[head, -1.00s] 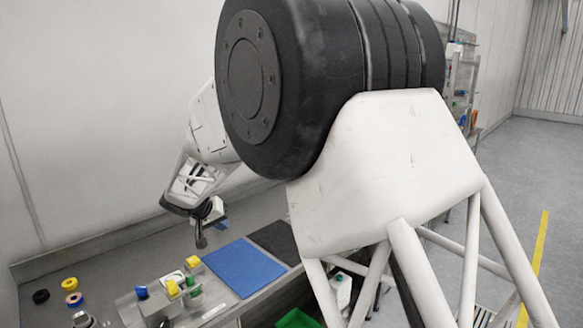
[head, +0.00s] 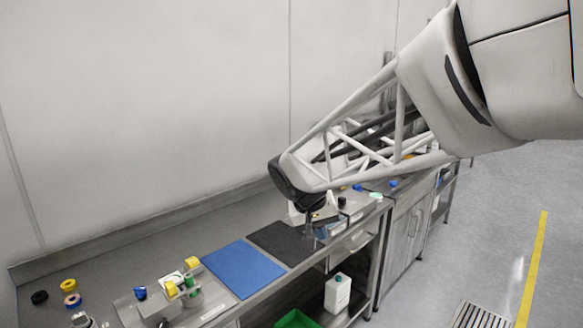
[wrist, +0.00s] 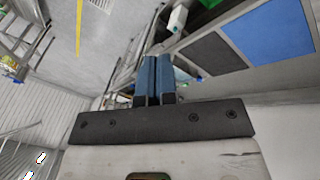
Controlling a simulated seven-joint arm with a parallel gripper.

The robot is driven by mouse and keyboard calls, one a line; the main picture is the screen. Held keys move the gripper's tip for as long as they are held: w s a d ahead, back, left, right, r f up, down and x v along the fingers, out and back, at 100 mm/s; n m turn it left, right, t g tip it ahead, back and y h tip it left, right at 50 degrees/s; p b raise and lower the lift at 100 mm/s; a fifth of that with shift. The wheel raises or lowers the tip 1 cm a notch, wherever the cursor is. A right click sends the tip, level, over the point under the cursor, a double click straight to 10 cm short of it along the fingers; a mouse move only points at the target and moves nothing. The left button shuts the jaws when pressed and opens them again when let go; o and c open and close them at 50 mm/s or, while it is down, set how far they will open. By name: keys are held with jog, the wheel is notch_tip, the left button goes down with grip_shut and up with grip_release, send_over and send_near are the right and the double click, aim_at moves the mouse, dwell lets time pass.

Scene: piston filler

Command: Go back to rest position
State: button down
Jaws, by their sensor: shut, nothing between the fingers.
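My gripper shows in the wrist view (wrist: 154,80) as two blue fingers side by side, closed together with nothing held. In the head view my arm reaches in from the upper right, and my gripper (head: 312,228) hangs small and partly hidden below its end, near the right edge of the black mat. It is apart from the blue mat (head: 236,268) and the filler station (head: 172,298) further left.
The black mat (head: 282,242) lies right of the blue mat on the steel bench. Tape rolls (head: 70,286) lie at the far left. A white canister (head: 338,292) and a green bin (head: 297,319) are below the bench. The floor at right is mostly clear.

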jog(key=s+d+f+y, duration=0.1)
jog(key=s+d, duration=0.3)
jog(key=s, duration=0.5)
jog(key=s+d+f+y, duration=0.1)
jog(key=s+d, duration=0.3)
jog(key=s, duration=0.5)
jog(key=s+d+f+y, duration=0.1)
jog(key=s+d, duration=0.3)
jog(key=s, duration=0.5)
jog(key=shift+s+m, duration=0.15)
jog(key=shift+m, duration=0.15)
jog(key=shift+a+r, duration=0.1)
jog(key=shift+r, duration=0.05)
dwell(1.1)
